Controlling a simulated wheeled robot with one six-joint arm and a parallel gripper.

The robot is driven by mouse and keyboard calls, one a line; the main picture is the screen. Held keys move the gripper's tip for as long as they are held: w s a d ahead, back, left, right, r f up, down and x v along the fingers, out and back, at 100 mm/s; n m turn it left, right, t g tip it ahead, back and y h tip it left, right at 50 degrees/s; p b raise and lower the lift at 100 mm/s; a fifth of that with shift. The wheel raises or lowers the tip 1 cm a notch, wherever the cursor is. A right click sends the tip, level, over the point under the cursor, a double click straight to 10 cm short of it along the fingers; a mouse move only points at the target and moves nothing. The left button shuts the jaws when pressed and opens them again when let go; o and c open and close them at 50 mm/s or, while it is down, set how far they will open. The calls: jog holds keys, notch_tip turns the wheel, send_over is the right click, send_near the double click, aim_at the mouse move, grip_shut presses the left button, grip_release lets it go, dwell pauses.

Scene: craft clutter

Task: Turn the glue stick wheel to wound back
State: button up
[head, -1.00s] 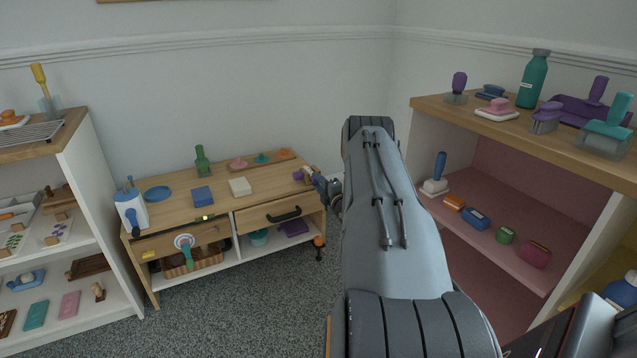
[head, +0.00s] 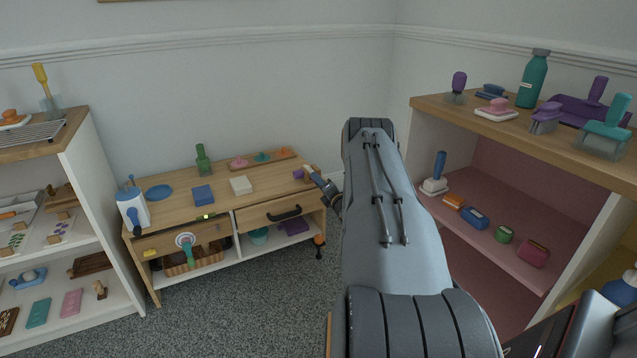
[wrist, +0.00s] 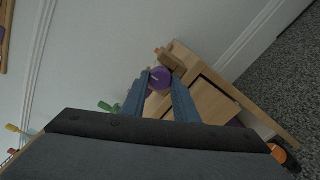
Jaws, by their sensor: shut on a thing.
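The glue stick wheel is a purple disc (wrist: 160,76) with a pale line on its face, in front of a wooden block (wrist: 172,58) in the wrist view. My gripper (wrist: 159,82) has its two blue fingers closed on either side of the purple wheel. In the head view the purple wheel (head: 298,174) is small at the right end of the low wooden cabinet top, with my gripper (head: 307,173) at it. The fingers partly hide the wheel, and the pale line's setting is too small to read.
My arm passes beside the pink-lined shelf (head: 480,188) at right. A white shelf stands left.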

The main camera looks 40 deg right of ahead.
jog(key=shift+f, duration=0.15)
jog(key=o, duration=1.1)
jog(key=shift+c, duration=0.2)
jog(key=p+v, duration=0.2)
jog(key=v, duration=0.6)
jog(key=shift+w, duration=0.1)
